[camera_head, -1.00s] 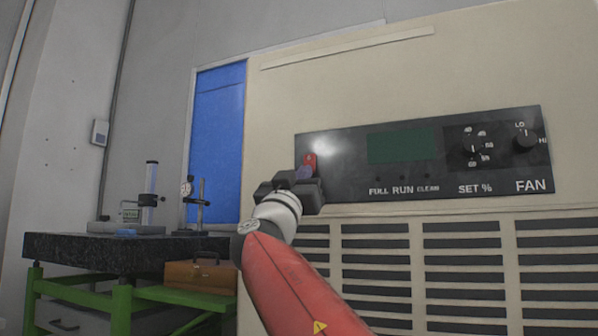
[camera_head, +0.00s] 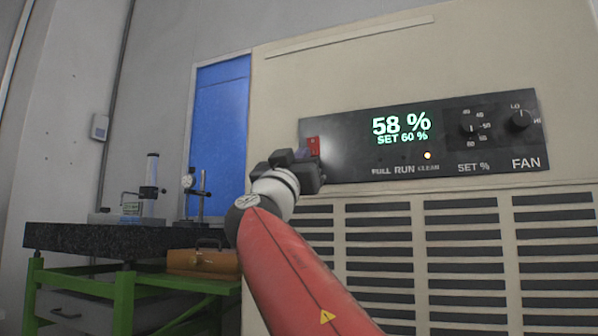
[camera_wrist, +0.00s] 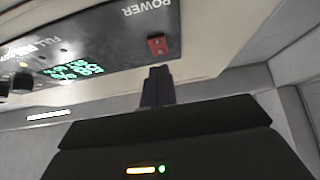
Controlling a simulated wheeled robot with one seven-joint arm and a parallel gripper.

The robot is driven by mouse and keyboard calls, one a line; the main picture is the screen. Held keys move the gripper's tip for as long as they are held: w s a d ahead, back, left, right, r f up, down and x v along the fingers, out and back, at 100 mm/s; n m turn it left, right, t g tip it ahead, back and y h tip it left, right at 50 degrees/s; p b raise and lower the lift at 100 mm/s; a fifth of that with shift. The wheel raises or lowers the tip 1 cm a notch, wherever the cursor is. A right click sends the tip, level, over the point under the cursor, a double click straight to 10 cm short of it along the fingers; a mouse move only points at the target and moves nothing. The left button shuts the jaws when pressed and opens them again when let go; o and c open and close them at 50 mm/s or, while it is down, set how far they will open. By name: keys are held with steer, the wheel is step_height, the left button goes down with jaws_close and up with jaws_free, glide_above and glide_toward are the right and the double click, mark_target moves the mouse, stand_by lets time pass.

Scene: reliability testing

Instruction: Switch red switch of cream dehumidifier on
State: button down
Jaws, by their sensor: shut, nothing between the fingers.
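The cream dehumidifier (camera_head: 400,65) fills the right of the head view, with a black control panel (camera_head: 350,150) on its front. Its red switch (camera_head: 313,145) sits at the panel's left end; the wrist view shows the switch (camera_wrist: 157,45) below the word POWER. My gripper (camera_head: 296,156) is shut and empty, just below and left of the switch. In the wrist view its fingertips (camera_wrist: 157,72) are close to the switch; a narrow gap shows between them.
A dark-topped green bench (camera_head: 100,238) with gauges and a brown case (camera_head: 202,262) stands at the left. A blue panel (camera_head: 218,125) is behind it. Vent slats (camera_head: 460,235) lie below the control panel, with SET % and fan knobs (camera_head: 519,121) at its right.

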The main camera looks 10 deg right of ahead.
steer(key=s+a+f+b, duration=0.3)
steer(key=s+f+b, duration=0.1)
steer(key=f, duration=0.3)
steer(key=shift+s+a+f, duration=0.2)
steer(key=shift+s+f, duration=0.05)
steer(key=shift+f, duration=0.05)
steer(key=shift+d+f, duration=0.1)
